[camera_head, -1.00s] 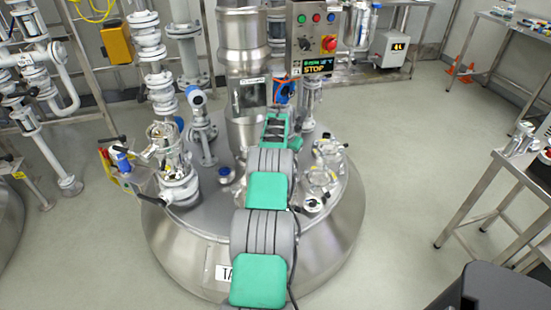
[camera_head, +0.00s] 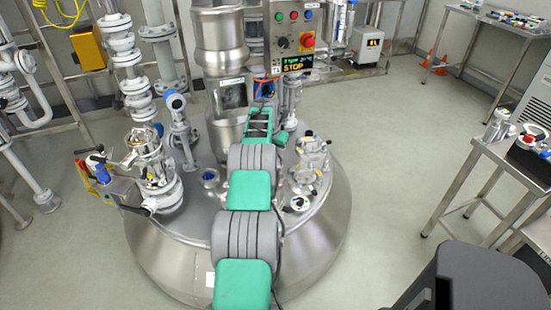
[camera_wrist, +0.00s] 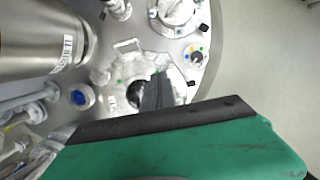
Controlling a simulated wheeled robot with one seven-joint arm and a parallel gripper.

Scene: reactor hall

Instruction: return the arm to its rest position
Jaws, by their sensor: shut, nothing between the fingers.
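My arm reaches forward over the domed steel lid of the reactor vessel (camera_head: 315,225), in the middle of the head view. My gripper is at the arm's far end, mostly hidden there behind my green and grey links. In the wrist view my gripper (camera_wrist: 157,92) shows as dark fingers close together, with nothing between them. Behind the fingers lies the vessel's lid, with a clear-looking fitting around them in the picture. I cannot tell how far above the lid the fingertips are.
A steel column (camera_head: 222,45) and a control panel (camera_head: 295,35) reading STOP stand just beyond the arm. Valves and white pipes (camera_head: 125,60) crowd the left. Glass-like fittings (camera_head: 310,165) sit right of the arm. A steel table (camera_head: 495,150) stands right; floor between is clear.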

